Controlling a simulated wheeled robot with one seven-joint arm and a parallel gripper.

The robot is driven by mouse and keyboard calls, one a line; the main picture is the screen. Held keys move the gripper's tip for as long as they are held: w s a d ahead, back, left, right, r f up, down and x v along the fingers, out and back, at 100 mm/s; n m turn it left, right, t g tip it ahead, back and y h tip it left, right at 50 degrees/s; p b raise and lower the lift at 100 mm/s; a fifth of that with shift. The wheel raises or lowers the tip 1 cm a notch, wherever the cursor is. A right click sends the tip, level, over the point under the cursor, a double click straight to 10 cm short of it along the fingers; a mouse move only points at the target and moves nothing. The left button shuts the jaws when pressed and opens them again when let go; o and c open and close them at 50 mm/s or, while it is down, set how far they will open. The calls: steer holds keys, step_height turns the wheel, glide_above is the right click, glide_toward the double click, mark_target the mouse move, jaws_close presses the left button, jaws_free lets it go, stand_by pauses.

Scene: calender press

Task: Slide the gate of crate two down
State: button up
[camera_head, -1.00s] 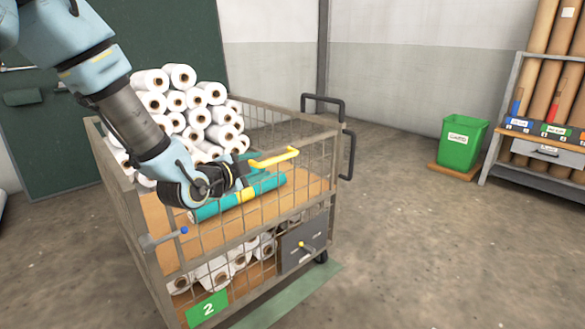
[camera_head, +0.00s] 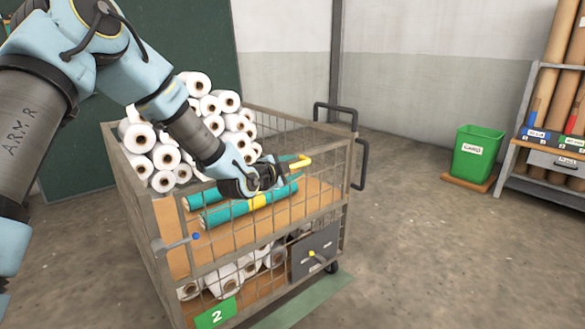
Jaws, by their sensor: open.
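Crate two is a tall grey wire-mesh cart (camera_head: 152,190) with a green "2" label (camera_head: 215,314) at its lower front. Its upper front side has a mesh panel (camera_head: 268,234) that looks like the gate, standing in front of teal rolls. A yellow bar (camera_head: 301,162) shows near the top of this panel. My gripper (camera_head: 283,169) is open by the upper front of the crate, beside the yellow bar. Its fingers are small and partly hidden, so I cannot tell whether they touch the bar or the mesh.
White rolls (camera_head: 163,157) are stacked in the crate behind my gripper. Teal rolls (camera_head: 232,212) lie on its deck. A blue-knobbed lever (camera_head: 178,242) sticks out at the left corner. A grey box (camera_head: 316,250) is at the lower right. A green bin (camera_head: 476,155) stands apart right; the floor between is clear.

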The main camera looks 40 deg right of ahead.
jaws_close()
stand_by(1.4)
